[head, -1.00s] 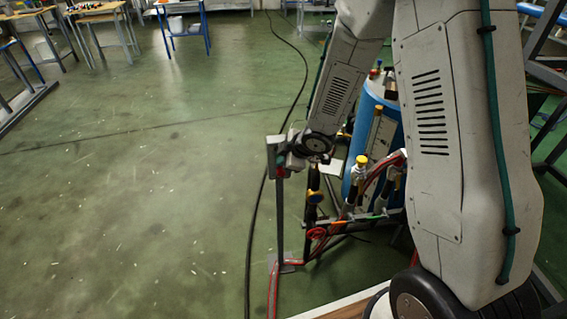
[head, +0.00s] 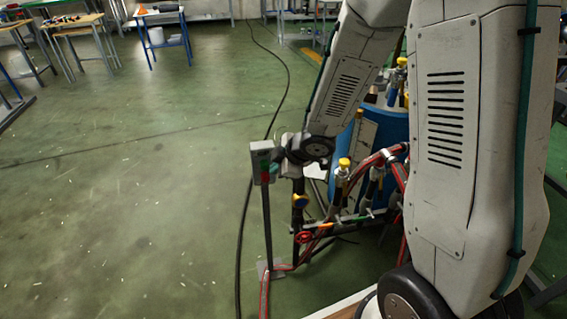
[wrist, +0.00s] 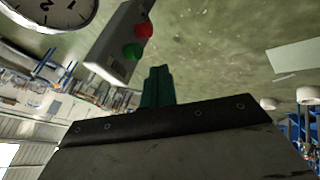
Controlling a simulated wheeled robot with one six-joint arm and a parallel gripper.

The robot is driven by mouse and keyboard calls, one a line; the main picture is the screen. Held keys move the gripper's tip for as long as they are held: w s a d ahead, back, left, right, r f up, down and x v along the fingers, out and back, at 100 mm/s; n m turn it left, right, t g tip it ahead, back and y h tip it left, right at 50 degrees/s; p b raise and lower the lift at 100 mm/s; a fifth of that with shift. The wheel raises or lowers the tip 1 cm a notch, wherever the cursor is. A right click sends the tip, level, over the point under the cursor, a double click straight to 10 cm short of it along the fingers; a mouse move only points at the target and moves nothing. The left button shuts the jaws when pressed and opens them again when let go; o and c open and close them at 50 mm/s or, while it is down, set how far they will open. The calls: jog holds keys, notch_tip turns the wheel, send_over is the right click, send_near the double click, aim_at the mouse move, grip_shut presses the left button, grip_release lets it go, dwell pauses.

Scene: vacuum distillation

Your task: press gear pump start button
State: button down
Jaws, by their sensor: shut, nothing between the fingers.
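A grey control box (head: 262,154) tops a thin post in the middle of the head view. In the wrist view the box (wrist: 118,48) shows a red button (wrist: 144,30) and a green button (wrist: 132,51) side by side. My gripper shows in the wrist view as green fingers (wrist: 157,86) held together, with nothing between them. The fingertips are close to the green button in the picture, just below and right of it; I cannot tell whether they touch. In the head view my wrist is at the box's right side and the fingers are hard to make out.
A blue tank (head: 358,140) with pipes and a yellow-capped valve (head: 344,163) stands right of the post. A red handwheel (head: 304,237) sits low beside it. A black cable (head: 243,215) runs along the floor. The green floor (head: 120,200) on the left is clear.

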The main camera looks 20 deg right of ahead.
jog(key=shift+v, duration=2.15)
jog(key=shift+f, duration=0.1)
